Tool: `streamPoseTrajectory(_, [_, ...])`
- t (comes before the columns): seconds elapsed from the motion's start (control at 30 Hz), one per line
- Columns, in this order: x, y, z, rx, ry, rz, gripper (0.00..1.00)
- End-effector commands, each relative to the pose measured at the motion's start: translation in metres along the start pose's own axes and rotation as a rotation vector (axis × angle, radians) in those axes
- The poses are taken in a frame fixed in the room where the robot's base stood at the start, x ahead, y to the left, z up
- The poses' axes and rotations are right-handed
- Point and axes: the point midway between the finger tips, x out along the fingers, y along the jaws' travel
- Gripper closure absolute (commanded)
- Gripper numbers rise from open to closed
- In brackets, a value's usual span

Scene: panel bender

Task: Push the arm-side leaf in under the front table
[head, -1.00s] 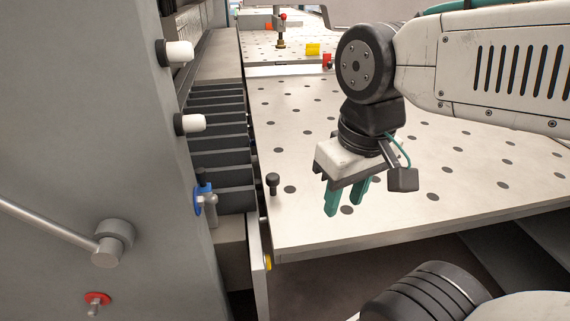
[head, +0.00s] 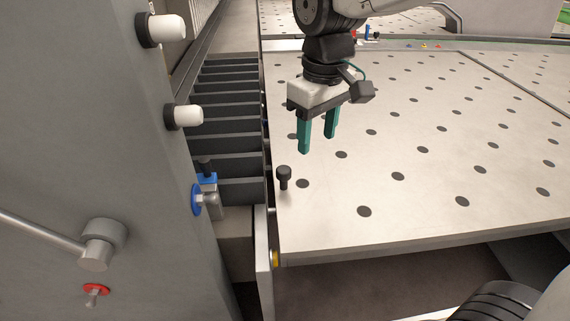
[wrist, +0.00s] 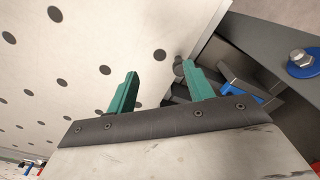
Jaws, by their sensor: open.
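A light perforated table panel (head: 420,190) with a black upright knob (head: 284,178) near its left front corner fills the right of the head view. I cannot tell where the leaf ends and the front table begins. My gripper (head: 317,145) hangs over the panel, green fingers pointing down and apart with nothing between them. It is a little behind and to the right of the knob. In the wrist view the gripper (wrist: 162,70) shows both fingers, and the knob (wrist: 179,66) shows just beyond the right fingertip, apparently apart from it.
A grey machine housing (head: 90,160) with white-tipped pegs and a blue-collared fitting (head: 205,190) stands on the left. Dark stepped slats (head: 225,130) fill the gap between housing and panel. A thin upright plate (head: 263,255) stands below the panel's front left corner.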

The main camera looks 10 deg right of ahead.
Motion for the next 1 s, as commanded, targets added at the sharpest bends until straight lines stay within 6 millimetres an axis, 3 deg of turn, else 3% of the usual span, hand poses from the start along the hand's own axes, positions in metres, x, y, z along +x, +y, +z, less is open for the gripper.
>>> streamPoseTrajectory(0.1, [0.013,-0.019,-0.035,-0.091,-0.016,-0.005,0.48])
streamPoseTrajectory(0.27, [0.023,-0.03,-0.054,-0.144,-0.023,-0.007,0.48])
streamPoseTrajectory(0.7, [0.085,-0.031,-0.054,-0.147,-0.024,-0.007,0.48])
streamPoseTrajectory(1.0, [0.1,-0.031,-0.053,-0.146,-0.022,-0.007,0.48])
